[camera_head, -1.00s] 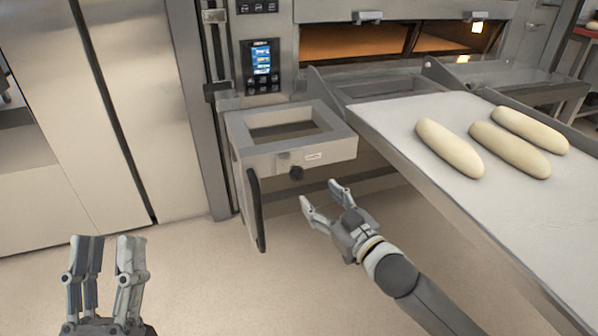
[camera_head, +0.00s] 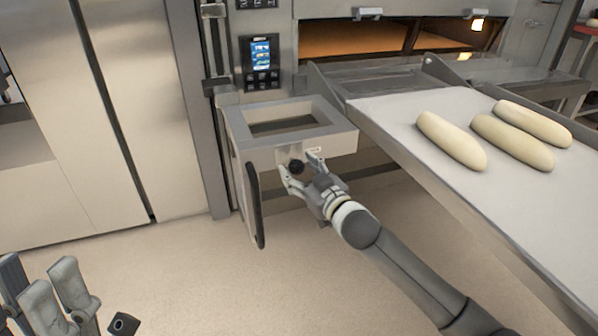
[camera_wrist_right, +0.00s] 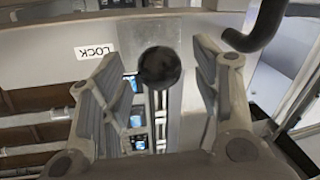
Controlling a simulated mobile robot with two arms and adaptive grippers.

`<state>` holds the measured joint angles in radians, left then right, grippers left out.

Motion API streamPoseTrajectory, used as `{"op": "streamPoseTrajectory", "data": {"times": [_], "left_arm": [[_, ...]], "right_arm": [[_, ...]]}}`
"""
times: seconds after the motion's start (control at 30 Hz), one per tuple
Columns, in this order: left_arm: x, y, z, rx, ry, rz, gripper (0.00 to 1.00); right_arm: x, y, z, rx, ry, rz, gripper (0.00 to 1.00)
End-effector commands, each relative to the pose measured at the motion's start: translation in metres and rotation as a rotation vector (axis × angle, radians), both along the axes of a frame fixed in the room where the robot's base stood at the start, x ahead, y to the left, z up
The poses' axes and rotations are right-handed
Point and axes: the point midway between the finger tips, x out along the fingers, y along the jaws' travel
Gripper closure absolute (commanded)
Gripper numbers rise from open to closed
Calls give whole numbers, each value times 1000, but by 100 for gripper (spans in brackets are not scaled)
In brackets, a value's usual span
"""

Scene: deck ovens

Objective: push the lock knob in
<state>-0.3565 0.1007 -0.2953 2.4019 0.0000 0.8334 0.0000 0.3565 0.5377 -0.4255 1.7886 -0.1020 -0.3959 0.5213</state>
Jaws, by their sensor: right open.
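The lock knob (camera_head: 296,167) is a small round black knob on the front of a grey metal frame (camera_head: 245,157) below the oven's control panel. In the right wrist view the knob (camera_wrist_right: 160,67) sits beside a white label reading LOCK (camera_wrist_right: 95,51). My right gripper (camera_head: 299,165) is open, with its fingers on either side of the knob. In the right wrist view the knob lies between the two fingers, with gaps on both sides; I cannot tell how far its tips are from the frame. My left gripper (camera_head: 52,300) is partly cut off at the lower left, away from the frame.
A loader board (camera_head: 395,115) with 3 pale dough loaves (camera_head: 450,140) slopes across the right side. A black curved handle (camera_head: 255,205) hangs at the frame's left; it also shows in the right wrist view (camera_wrist_right: 262,25). The floor in front is clear.

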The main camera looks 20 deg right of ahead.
Motion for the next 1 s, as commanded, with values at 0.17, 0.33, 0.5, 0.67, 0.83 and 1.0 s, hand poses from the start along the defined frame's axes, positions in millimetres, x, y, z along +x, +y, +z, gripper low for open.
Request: {"op": "streamPoseTrajectory", "data": {"times": [0.17, 0.33, 0.5, 0.67, 0.83, 1.0], "left_arm": [[-8, 2, 1, -14, -41, -2, 59], [-9, 2, 1, -15, -48, -3, 59], [-9, 2, 1, -15, -47, -3, 59], [-9, 2, 1, -15, -46, -3, 59], [-9, 2, 1, -15, -45, -4, 59], [-9, 2, 1, -15, -45, -4, 59]], "right_arm": [[6, 2, 0, 0, 0, 0, 43], [7, 2, 0, 0, 0, 0, 43], [7, 2, 0, 1, 0, 0, 49], [7, 2, 0, 1, 0, 0, 70], [7, 2, 0, 1, 0, 1, 91], [6, 2, 0, 1, 0, 1, 100]]}}
